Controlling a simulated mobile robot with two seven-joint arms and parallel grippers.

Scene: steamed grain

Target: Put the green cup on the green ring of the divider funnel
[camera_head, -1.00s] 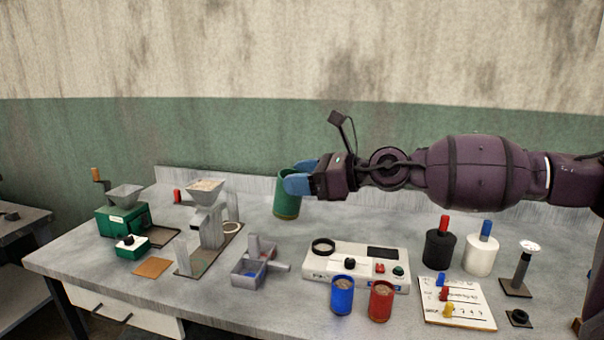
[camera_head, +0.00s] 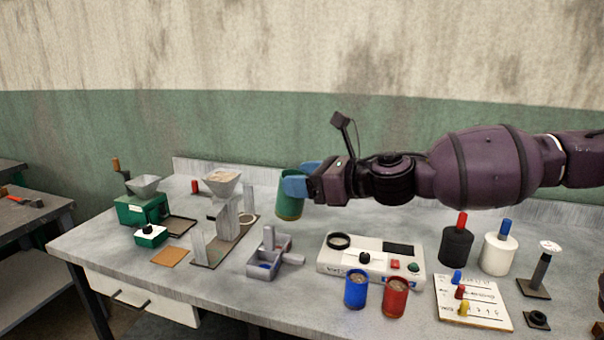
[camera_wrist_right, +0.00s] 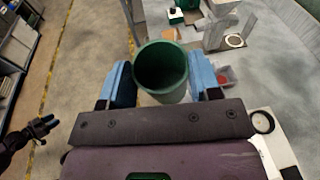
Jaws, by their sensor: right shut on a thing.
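My right gripper (camera_head: 304,184) is shut on the green cup (camera_head: 289,208), with its blue fingers on either side of it. The cup is nearly upright, toward the back of the table; in the head view I cannot tell its height above the table. The right wrist view looks into the cup's open mouth (camera_wrist_right: 161,66) between the fingers. A grey funnel (camera_head: 222,185) on a stand, apparently the divider funnel, is left of the cup, apart from it. A pale ring (camera_head: 248,219) lies by its base. I cannot make out a green ring.
A green mill (camera_head: 140,208) stands far left. A grey compartment tray (camera_head: 268,262) is in front of the cup. A white instrument (camera_head: 372,262), blue cup (camera_head: 356,288) and red cup (camera_head: 395,296) stand to the right. Black and white canisters are farther right.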

